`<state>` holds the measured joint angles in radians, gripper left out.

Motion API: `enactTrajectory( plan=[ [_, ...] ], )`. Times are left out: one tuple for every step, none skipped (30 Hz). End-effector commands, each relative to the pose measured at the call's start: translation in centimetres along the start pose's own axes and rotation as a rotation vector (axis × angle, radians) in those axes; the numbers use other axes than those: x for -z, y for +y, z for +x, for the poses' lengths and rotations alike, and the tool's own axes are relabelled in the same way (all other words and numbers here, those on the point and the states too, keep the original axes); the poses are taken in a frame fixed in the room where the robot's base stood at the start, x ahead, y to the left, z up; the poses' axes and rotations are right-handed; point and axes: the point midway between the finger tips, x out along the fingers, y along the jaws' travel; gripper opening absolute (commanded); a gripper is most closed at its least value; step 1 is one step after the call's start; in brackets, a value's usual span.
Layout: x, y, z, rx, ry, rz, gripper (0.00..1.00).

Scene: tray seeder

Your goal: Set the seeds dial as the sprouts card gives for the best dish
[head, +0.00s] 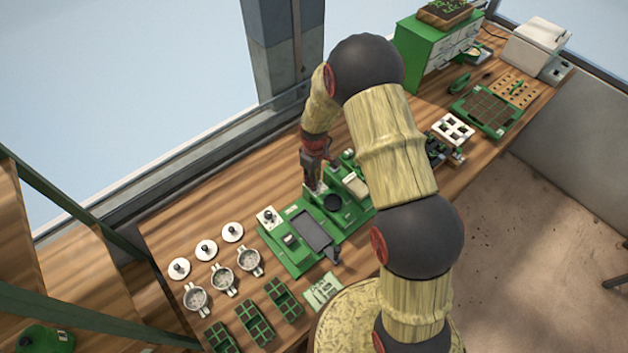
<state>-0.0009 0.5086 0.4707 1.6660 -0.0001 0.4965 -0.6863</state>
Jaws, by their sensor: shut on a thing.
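My gripper (313,189) points down at the back edge of the green seeder (289,262) and is shut on a small part there. The fingers hide most of that part, so I cannot tell whether it is the seeds dial. A white plate with a black knob (268,216) stands at the seeder's left corner. Three round grey dishes (195,298) (223,279) (249,261) stand in a row to the left; their contents are too small to compare. A pale green card (323,291) lies in front of the seeder; its writing is unreadable.
Three white lids with dark knobs (206,250) lie behind the dishes. Several green cell trays (254,317) lie along the front edge. A green drawer cabinet (425,55) and a white machine (537,45) stand at the far right. My arm covers the bench's middle.

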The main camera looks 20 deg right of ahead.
Motion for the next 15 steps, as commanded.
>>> enactTrajectory(
  plan=[
    [0.06,0.05,0.18,-0.001,0.002,0.035,0.00],
    [0.06,0.06,0.19,-0.001,0.002,0.060,0.00],
    [0.06,0.06,0.18,-0.001,0.002,0.096,0.00],
    [0.06,0.06,0.17,-0.001,0.002,0.123,0.00],
    [0.05,0.06,0.17,-0.001,0.001,0.152,0.00],
    [0.03,0.05,0.20,-0.001,0.001,0.190,0.00],
    [0.02,0.05,0.22,-0.001,0.001,0.218,0.00],
    [0.02,0.05,0.23,-0.001,0.001,0.247,0.00],
    [0.03,0.06,0.21,-0.001,0.001,0.285,0.00],
    [0.04,0.07,0.19,-0.001,0.002,0.314,0.00],
    [0.05,0.08,0.17,-0.001,0.002,0.343,0.00],
    [0.05,0.08,0.16,-0.001,0.002,0.381,0.00],
    [0.04,0.09,0.16,-0.001,0.001,0.409,0.00],
    [0.04,0.09,0.16,-0.001,0.001,0.437,0.00],
    [0.04,0.09,0.15,-0.001,0.001,0.473,0.00]
  ],
)
